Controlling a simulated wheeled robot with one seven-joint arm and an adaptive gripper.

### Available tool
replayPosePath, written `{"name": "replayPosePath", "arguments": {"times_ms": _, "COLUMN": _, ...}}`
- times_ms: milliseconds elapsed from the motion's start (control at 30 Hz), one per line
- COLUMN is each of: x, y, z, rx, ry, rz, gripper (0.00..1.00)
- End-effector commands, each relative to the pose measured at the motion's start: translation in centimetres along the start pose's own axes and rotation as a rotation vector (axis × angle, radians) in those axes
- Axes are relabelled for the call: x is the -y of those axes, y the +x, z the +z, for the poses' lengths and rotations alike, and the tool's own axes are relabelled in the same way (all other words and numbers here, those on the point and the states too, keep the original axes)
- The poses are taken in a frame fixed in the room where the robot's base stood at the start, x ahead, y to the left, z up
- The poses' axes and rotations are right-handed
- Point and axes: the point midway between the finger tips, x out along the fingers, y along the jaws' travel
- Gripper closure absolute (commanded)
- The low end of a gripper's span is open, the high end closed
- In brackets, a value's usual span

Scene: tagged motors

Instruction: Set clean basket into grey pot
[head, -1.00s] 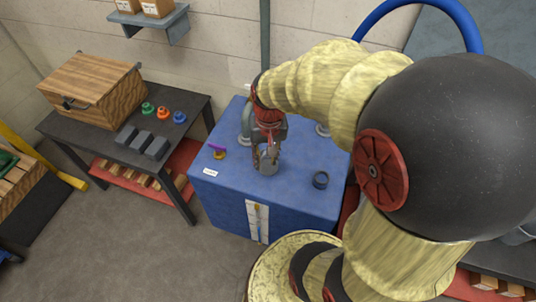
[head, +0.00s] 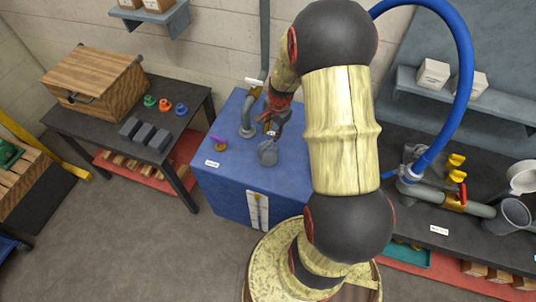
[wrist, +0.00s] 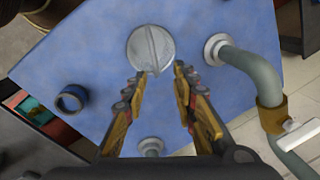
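A grey cylindrical piece (head: 268,152) stands upright on the blue bench (head: 225,178). In the wrist view it is a round grey top (wrist: 150,48) with a ridge across it. I cannot tell whether this is the grey pot alone or the pot with the basket inside. My gripper (head: 274,124) is behind and above it, toward the wall. In the wrist view my gripper (wrist: 168,70) has its fingers apart with nothing between them, and the fingertips appear just short of the grey piece. Contact cannot be judged.
A grey pipe (wrist: 250,72) with a brass fitting rises beside the grey piece. A dark blue ring (wrist: 72,98) lies on the bench. A purple-handled brass part (head: 219,144) is at the left. A grey cup (head: 514,214) and white pot (head: 523,177) stand on the right bench.

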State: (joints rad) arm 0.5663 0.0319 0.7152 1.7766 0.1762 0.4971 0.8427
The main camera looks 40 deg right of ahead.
Motion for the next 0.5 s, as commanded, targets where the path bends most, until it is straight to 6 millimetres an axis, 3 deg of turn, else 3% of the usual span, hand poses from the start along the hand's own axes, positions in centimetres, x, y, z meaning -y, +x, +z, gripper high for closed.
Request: {"name": "replayPosePath", "arguments": {"times_ms": 500, "x": -0.8, "y": 5.6, "z": 0.1, "rx": 0.001, "ry": -0.003, "rz": 0.001, "gripper": 0.72}}
